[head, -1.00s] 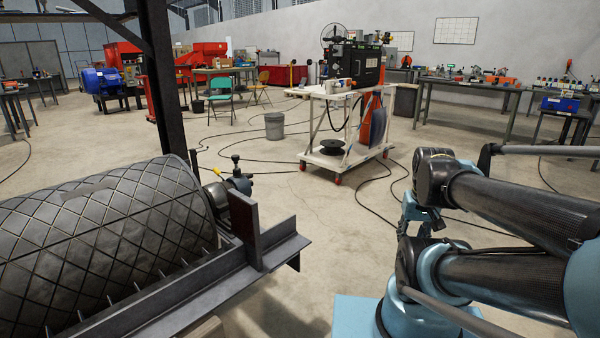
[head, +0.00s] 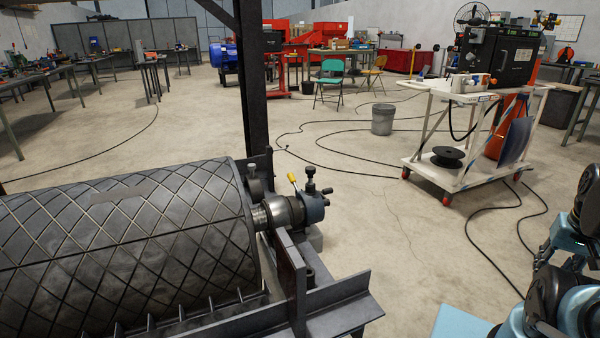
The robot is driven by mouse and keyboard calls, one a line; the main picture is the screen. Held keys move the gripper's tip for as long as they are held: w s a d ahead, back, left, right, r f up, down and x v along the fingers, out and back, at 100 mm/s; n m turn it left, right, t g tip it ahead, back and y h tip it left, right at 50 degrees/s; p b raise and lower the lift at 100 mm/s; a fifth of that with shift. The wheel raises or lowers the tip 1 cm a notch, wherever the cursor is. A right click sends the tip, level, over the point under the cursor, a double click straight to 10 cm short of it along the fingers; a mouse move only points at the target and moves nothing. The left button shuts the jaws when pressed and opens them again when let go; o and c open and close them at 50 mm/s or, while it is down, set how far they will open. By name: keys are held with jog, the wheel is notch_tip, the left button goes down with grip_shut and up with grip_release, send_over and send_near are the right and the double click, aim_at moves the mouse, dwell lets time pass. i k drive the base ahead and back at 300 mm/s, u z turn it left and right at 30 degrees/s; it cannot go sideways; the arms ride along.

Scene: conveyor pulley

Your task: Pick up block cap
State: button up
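A bearing block (head: 313,208) sits at the right end of the pulley shaft, on the steel frame. It is dark blue-grey, with a black knob on top and another knob at its right side. I cannot tell for sure where its cap begins or whether the cap is a separate piece. A small yellow-handled part stands just left of the black knob. The large pulley drum (head: 120,240) with diamond-pattern lagging fills the lower left. My arm's links show at the right edge, well apart from the block. My gripper is not in view.
A steel upright (head: 252,80) rises behind the block, and a frame beam (head: 340,305) runs in front. A white cart (head: 430,165) with a black machine stands at the back right. Cables and a grey bin (head: 382,120) are on the floor. Open floor lies between frame and cart.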

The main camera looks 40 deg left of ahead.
aim_at(252, 181)
jog(key=i, duration=2.85)
jog(key=u, duration=2.55)
jog(key=i, duration=1)
jog(key=u, duration=0.85)
